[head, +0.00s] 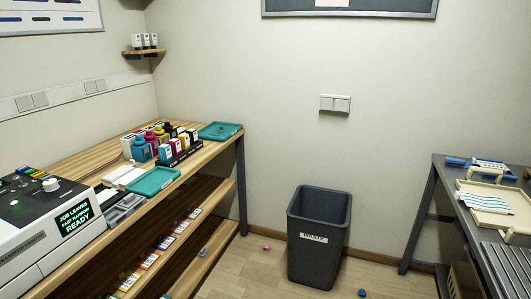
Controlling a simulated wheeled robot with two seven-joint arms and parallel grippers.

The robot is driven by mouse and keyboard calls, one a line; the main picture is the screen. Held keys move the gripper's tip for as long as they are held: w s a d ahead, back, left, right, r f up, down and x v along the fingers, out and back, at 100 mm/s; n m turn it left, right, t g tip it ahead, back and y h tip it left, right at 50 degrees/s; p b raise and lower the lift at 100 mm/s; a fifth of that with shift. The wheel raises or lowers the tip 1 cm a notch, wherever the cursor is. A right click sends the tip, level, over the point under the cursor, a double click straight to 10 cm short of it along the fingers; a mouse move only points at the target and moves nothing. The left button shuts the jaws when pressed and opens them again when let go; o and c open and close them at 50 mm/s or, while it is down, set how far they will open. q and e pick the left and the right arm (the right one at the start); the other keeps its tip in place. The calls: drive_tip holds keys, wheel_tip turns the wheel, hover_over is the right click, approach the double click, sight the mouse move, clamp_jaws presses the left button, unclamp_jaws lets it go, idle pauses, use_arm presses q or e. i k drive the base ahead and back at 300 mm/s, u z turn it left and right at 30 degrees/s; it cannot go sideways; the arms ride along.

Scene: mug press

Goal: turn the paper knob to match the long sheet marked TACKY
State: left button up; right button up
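A light grey machine (40,222) stands on the wooden bench at the left. A small white knob (51,185) sits on its dark top; its setting is too small to read. A green light (15,202) glows near it. The machine's screen (74,218) shows green text, with "JOB LEAVES" and "READY" legible. I see no sheet that I can read as TACKY. A white sheet with teal stripes (486,203) lies in a cream tray on the right table. Neither of my grippers is in view.
The wooden bench (85,150) holds ink bottles (142,150), cartridges (181,148) and teal trays (154,181). A dark waste bin (318,262) stands on the floor between the bench and the grey right table (448,186). Small crumpled bits lie on the floor.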

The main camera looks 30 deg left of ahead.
sight(51, 185)
drive_tip(key=u, duration=0.6)
drive_tip(key=i, duration=1.35)
drive_tip(key=u, duration=1.85)
drive_tip(key=i, duration=0.55)
drive_tip(key=u, duration=0.4)
